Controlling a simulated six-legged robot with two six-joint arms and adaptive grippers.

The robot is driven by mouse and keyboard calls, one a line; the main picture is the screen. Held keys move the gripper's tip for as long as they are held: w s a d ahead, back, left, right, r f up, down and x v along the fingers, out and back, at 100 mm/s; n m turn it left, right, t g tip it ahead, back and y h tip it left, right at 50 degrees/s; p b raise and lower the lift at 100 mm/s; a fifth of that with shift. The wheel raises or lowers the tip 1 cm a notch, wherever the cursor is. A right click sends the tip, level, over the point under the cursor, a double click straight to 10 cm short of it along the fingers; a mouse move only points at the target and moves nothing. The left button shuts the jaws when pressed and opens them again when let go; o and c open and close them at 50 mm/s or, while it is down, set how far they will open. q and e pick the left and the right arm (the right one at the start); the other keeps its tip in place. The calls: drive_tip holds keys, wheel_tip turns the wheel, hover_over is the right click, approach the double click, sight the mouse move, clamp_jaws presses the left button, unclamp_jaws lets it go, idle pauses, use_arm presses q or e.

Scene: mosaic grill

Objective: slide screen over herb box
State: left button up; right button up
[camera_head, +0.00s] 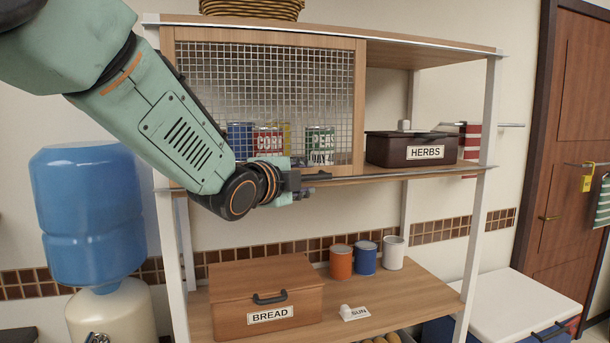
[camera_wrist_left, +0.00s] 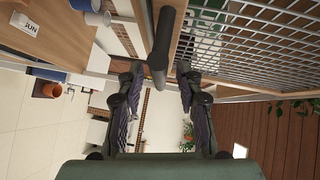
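The screen (camera_head: 330,60), wire mesh in a wooden frame, covers the left part of the upper shelf; its mesh also shows in the left wrist view (camera_wrist_left: 255,45). The dark herb box (camera_head: 390,150), labelled HERBS, stands uncovered to the right of the screen. My left gripper (camera_head: 308,180) is at the shelf's front edge, by the screen's lower frame. In the left wrist view its two fingers (camera_wrist_left: 160,72) are apart, with the end of a dark bar (camera_wrist_left: 161,45), apparently the screen's handle, between the tips. Contact cannot be told. My right gripper is out of view.
Several cans (camera_head: 268,141) stand behind the mesh. The lower shelf holds a bread box (camera_head: 230,285), three cups (camera_head: 365,258) and a small SUN label (camera_head: 353,313). A blue water jug (camera_head: 88,215) stands at the left, a white-lidded cooler (camera_head: 520,305) at the right.

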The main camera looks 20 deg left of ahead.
use_arm(q)
drive_tip(key=shift+w, duration=0.3)
drive_tip(key=shift+w+d+f, duration=0.1)
drive_tip(key=shift+w+d, duration=0.1)
drive_tip(key=shift+d, duration=0.1)
drive_tip(key=shift+s+a, duration=0.15)
drive_tip(key=shift+a, duration=0.1)
drive_tip(key=c, duration=0.6)
drive_tip(key=shift+d, duration=0.1)
clamp_jaws()
